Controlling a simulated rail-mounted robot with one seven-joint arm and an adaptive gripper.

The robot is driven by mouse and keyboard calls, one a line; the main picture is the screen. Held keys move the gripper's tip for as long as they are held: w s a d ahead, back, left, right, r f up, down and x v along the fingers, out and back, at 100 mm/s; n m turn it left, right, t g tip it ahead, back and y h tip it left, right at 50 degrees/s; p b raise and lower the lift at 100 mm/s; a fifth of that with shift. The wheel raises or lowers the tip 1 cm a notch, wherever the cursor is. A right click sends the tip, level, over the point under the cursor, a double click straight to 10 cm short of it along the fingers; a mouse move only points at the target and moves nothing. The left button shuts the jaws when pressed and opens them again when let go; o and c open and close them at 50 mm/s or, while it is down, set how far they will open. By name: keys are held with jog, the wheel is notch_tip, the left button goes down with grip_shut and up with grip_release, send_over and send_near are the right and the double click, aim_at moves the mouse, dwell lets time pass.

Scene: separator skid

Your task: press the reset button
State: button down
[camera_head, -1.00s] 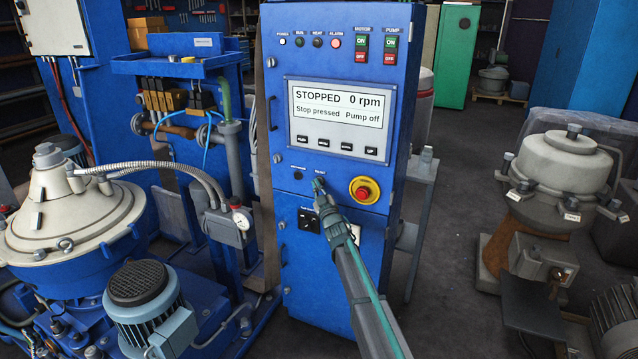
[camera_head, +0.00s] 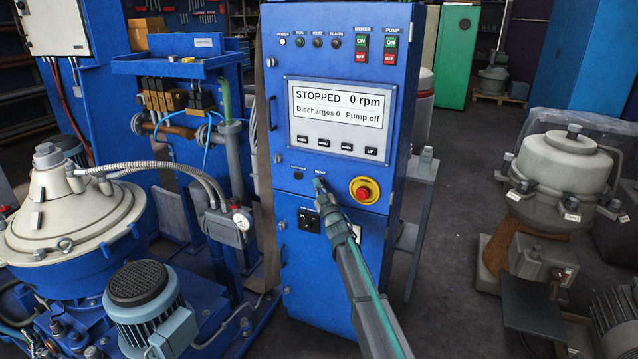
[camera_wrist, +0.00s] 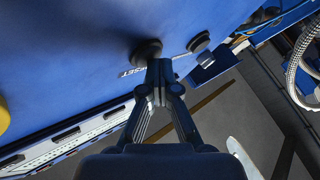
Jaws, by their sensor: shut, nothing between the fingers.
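The reset button (camera_wrist: 146,50) is a dark round knob on the blue cabinet front, beside its "RESET" label in the wrist view. My gripper (camera_wrist: 160,72) is shut and empty, with its fingertips at the button; they look in contact, and cover part of it. In the head view my gripper (camera_head: 318,185) reaches up to the blue control cabinet (camera_head: 290,235) just below the display, hiding the button. The display (camera_head: 339,113) reads "STOPPED 0 rpm", "Discharges 0", "Pump off". The alarm lamp (camera_head: 336,43) is dark.
A red emergency stop (camera_head: 364,191) on a yellow ring sits right of my gripper. Another dark round control (camera_wrist: 199,41) is beside the reset button. A black socket (camera_head: 308,221) is below. The separator (camera_head: 70,225) stands left; open floor lies right of the cabinet.

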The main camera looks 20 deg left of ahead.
jog(key=shift+s, duration=0.1)
jog(key=shift+s+b, duration=0.55)
jog(key=shift+s, duration=0.15)
jog(key=shift+s+f, duration=0.1)
jog(key=shift+s, duration=0.05)
jog(key=s+b, duration=0.1)
jog(key=s, duration=0.1)
jog(key=s+b, duration=0.2)
jog(key=shift+s+a, duration=0.2)
jog(key=shift+s, duration=0.15)
dwell(1.0)
